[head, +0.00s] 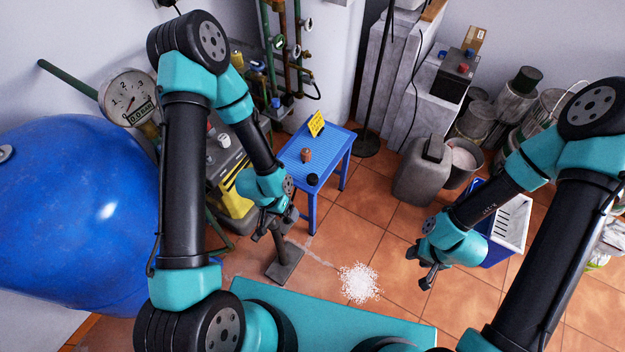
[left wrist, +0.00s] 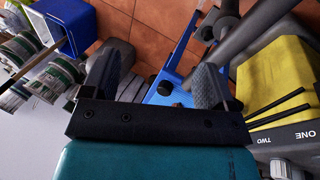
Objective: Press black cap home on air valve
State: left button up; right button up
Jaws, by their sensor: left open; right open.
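A small round black cap (head: 312,179) lies on the near part of the blue stool top (head: 325,150). It also shows in the left wrist view (left wrist: 164,88), between my left fingers in the picture, with nothing held. My left gripper (head: 284,222) is open and empty, near and left of the stool's near edge. My right gripper (head: 423,270) is open and empty over the tiled floor, well right of the stool. I cannot tell for certain which fitting is the air valve; green and copper pipes with valve fittings (head: 285,45) stand behind the stool.
A copper-brown piece (head: 306,156) and a yellow sign (head: 317,123) stand on the stool. A blue tank (head: 75,215) with a gauge (head: 128,97) fills the left. White granules (head: 360,283) lie on the floor. A grey canister (head: 421,180) and blue crate stand right.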

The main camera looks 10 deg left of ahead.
pick_arm(q)
jog(key=w+d+m+g+y, duration=0.1)
jog(key=w+d+m, duration=0.2)
jog(key=w+m, duration=0.75)
notch_tip(320, 180, up, 2)
jog(key=m+y, duration=0.3)
jog(key=m, duration=0.4)
send_over(312, 177)
jog(key=shift+r, duration=0.2)
jog(key=shift+f, duration=0.1)
notch_tip(312, 177, down, 12)
jog(key=shift+f, duration=0.1)
jog(key=shift+f, duration=2.55)
